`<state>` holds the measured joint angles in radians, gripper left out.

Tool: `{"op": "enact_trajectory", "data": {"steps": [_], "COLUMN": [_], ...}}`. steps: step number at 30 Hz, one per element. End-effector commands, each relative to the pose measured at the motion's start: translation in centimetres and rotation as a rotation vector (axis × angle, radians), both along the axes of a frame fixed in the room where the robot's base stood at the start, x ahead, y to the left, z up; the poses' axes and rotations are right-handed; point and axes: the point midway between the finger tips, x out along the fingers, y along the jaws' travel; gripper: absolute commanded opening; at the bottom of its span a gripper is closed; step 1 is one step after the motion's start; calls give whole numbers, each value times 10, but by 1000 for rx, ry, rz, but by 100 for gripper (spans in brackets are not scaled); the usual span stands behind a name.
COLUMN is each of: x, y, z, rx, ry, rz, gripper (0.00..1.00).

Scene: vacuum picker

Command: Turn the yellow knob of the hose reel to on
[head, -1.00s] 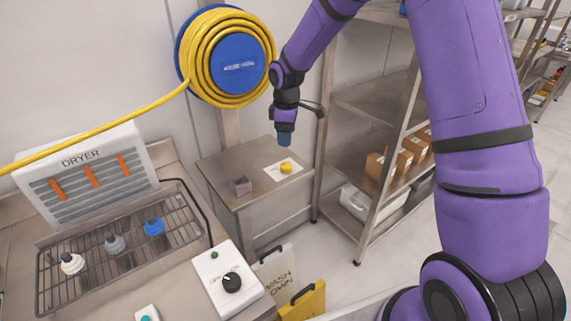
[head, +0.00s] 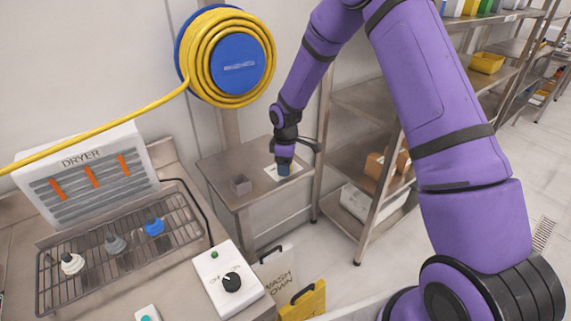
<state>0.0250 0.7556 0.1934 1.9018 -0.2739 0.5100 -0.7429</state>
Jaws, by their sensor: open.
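The hose reel (head: 238,64) hangs on the wall, a blue disc with yellow hose (head: 201,41) wound around it. The yellow knob, which sat on a white plate (head: 271,172) on the small steel table, is now hidden behind my gripper. My gripper (head: 284,170) points down over that plate, at or just above the knob's place. Its fingers are too small to make out, and whether they touch the knob cannot be told. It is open.
A steel shelf unit (head: 345,110) with boxes stands close on the right. The dryer (head: 85,170), its rack and a control box (head: 229,281) with a black knob are at lower left.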

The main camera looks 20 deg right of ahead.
Motion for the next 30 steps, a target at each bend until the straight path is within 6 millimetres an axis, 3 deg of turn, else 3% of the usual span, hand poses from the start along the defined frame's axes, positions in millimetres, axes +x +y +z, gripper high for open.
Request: {"op": "enact_trajectory", "data": {"steps": [8,14,23,30], "x": [0,0,0,0], "y": [0,0,0,0], "z": [-1,-1,0,0], "rx": [0,0,0,-1], "ry": [-1,-1,-1,-1], "rz": [0,0,-24,-140], "gripper": [62,16,15,15]}}
